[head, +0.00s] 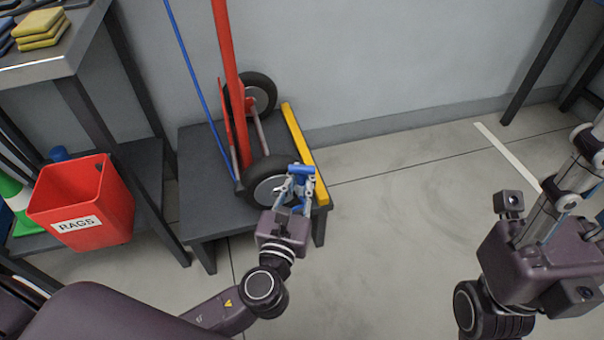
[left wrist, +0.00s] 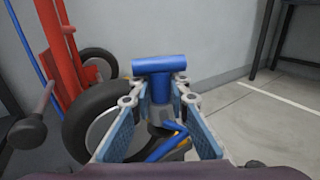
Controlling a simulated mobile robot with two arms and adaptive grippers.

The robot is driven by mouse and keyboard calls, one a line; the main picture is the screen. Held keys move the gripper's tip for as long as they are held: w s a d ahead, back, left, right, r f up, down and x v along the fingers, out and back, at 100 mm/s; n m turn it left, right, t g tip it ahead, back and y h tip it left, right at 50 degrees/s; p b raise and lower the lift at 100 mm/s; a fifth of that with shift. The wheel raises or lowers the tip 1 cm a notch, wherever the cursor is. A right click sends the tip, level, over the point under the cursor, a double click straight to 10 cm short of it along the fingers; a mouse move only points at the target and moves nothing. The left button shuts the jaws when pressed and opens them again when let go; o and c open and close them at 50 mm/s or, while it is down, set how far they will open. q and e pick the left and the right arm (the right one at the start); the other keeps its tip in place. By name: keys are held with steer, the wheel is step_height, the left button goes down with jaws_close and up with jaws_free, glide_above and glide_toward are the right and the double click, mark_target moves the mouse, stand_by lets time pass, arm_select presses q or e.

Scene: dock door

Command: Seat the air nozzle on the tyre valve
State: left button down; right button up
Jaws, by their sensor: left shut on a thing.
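The air nozzle (head: 301,170) is a blue T-shaped piece. My left gripper (head: 297,187) is shut on it, and it stands up between the fingers in the left wrist view (left wrist: 158,68). The near black tyre (head: 262,180) with a pale rim belongs to a red hand truck (head: 228,75); the tyre also shows in the left wrist view (left wrist: 88,118). The nozzle is beside or in front of this wheel, overlapping its right side in the head view. I cannot make out the valve. My right gripper (head: 583,152) is at the right edge, its fingertips not clearly shown.
The hand truck stands on a low dark platform (head: 200,150) with a yellow bar (head: 305,152) along its right side. A red RAGS bin (head: 85,205) sits on a shelf at left. The floor (head: 410,200) between my arms is clear.

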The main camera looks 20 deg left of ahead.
stand_by(0.4)
arm_select(q)
steer(key=shift+f+b, duration=0.5)
steer(key=shift+f, duration=0.1)
steer(key=c, duration=2.1)
jaws_free()
steer(key=shift+s, duration=0.1)
steer(key=s, duration=1)
steer(key=shift+s+d, duration=0.4)
